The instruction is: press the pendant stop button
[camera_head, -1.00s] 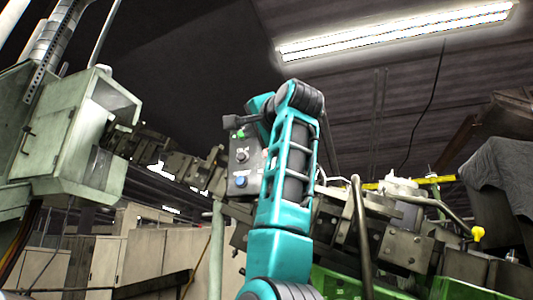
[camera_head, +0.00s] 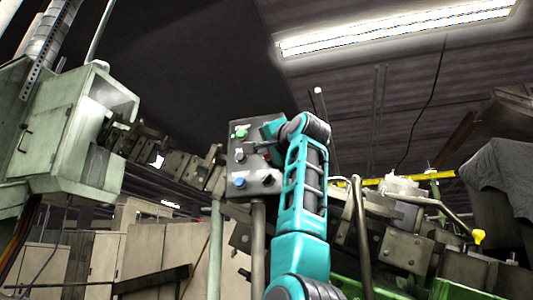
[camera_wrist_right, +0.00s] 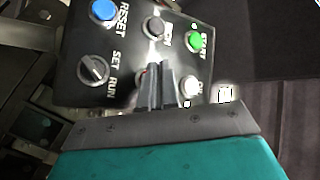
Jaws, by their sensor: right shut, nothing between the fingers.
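The pendant (camera_head: 251,190) is a dark box on a post, with green, dark and blue controls on its visible left side. In the right wrist view its panel (camera_wrist_right: 120,50) fills the upper middle, with a blue RESET button (camera_wrist_right: 103,11), a dark button (camera_wrist_right: 153,28), a green START button (camera_wrist_right: 195,41), a SET/RUN knob (camera_wrist_right: 93,70) and a white button (camera_wrist_right: 188,88). My right gripper (camera_wrist_right: 155,75) is shut and empty in front of the panel. A sliver of red shows beside its fingertips; that control is mostly hidden, its label unreadable. Contact is unclear. My left gripper is out of view.
A pale green machine cabinet (camera_head: 60,140) stands at the left. Dark machine parts (camera_head: 405,245) and a bent pipe (camera_head: 362,235) lie right of my right arm. Dark cloth (camera_head: 500,180) hangs at the far right.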

